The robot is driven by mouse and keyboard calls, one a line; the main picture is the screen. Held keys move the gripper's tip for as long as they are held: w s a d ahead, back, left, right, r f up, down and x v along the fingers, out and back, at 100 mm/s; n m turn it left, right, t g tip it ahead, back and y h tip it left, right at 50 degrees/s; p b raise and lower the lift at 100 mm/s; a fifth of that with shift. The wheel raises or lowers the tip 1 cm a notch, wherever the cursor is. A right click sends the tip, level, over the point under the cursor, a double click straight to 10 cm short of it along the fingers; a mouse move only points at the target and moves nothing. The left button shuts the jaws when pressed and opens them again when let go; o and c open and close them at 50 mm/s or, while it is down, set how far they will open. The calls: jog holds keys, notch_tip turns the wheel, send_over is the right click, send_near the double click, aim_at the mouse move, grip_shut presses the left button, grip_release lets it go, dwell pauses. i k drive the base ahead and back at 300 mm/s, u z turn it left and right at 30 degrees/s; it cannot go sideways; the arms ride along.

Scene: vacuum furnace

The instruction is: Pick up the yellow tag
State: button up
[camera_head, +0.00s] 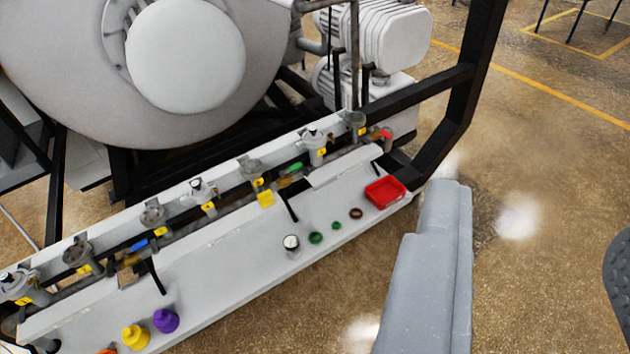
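Several small yellow tags sit along the row of grey valves and pipes on the white ledge. The largest yellow tag (266,198) hangs at the middle of the row, just below another small yellow piece. Other yellow tags show at the valve to its left (208,208), further left (160,231), and near the right end (362,131). I cannot tell which one the task means. I cannot make out my gripper's fingers in this view. A grey part, probably of my arm, rises at the lower right, apart from the tags.
On the white ledge (225,265) stand a red tray (385,191), a gauge (291,243), green and brown rings, and yellow (135,337) and purple (166,320) knobs. Black posts and a thick black frame (462,100) stand close by. Open floor lies to the right.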

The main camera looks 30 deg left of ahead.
aim_at(265, 199)
jog(key=u, duration=0.1)
jog(key=i, duration=1.05)
jog(key=u, duration=0.6)
